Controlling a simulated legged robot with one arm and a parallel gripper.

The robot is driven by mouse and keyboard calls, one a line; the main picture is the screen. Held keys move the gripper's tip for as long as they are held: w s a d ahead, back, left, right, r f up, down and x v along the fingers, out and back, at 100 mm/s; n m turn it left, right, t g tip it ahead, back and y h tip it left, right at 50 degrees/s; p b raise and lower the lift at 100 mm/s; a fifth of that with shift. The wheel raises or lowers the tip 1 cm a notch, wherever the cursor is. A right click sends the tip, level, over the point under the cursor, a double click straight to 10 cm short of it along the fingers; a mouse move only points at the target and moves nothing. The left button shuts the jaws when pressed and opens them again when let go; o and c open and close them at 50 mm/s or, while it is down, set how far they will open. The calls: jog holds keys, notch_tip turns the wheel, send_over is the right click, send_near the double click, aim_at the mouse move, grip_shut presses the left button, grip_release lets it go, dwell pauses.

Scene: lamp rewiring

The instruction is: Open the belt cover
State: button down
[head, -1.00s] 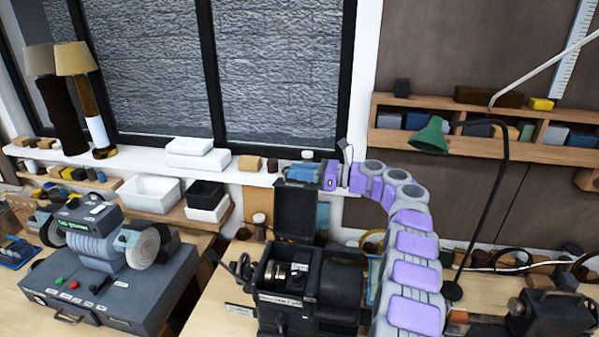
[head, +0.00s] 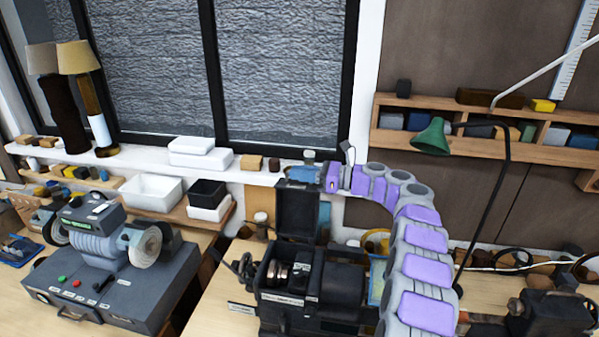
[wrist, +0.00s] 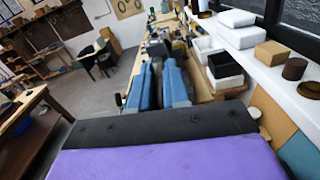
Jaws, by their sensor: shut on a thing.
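The belt cover (head: 297,211) is a dark panel standing about upright at the back of the open black machine (head: 335,290). With it raised, metal pulleys (head: 277,272) show inside the housing. My gripper (head: 304,175) is at the cover's top edge, reached from the right by my purple and grey arm. The wrist view shows its two blue fingers (wrist: 160,80) close together. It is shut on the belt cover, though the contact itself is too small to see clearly.
A grey grinder (head: 100,235) stands on the left bench. White and black bins (head: 207,200) are on a shelf behind. A green lamp (head: 432,137) stands right of my arm. The window sill (head: 258,176) runs close behind my gripper.

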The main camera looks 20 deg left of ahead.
aim_at(299, 187)
jog(key=shift+s+d+r, duration=0.1)
jog(key=shift+s+r, duration=0.1)
jog(key=shift+s, duration=0.3)
jog(key=shift+s+d+r, duration=0.1)
jog(key=shift+s+r, duration=0.1)
jog(key=shift+s, duration=0.25)
jog(key=shift+s+f, duration=0.2)
jog(key=shift+s, duration=0.7)
jog(key=shift+s+d+n+b, duration=0.1)
jog(key=shift+s+n+b, duration=0.7)
jog(key=shift+s, duration=0.25)
jog(key=c, duration=1.3)
grip_release()
jog(key=shift+w+d, duration=0.1)
jog(key=shift+d, duration=0.1)
jog(key=shift+o, duration=0.5)
jog(key=shift+r, duration=0.1)
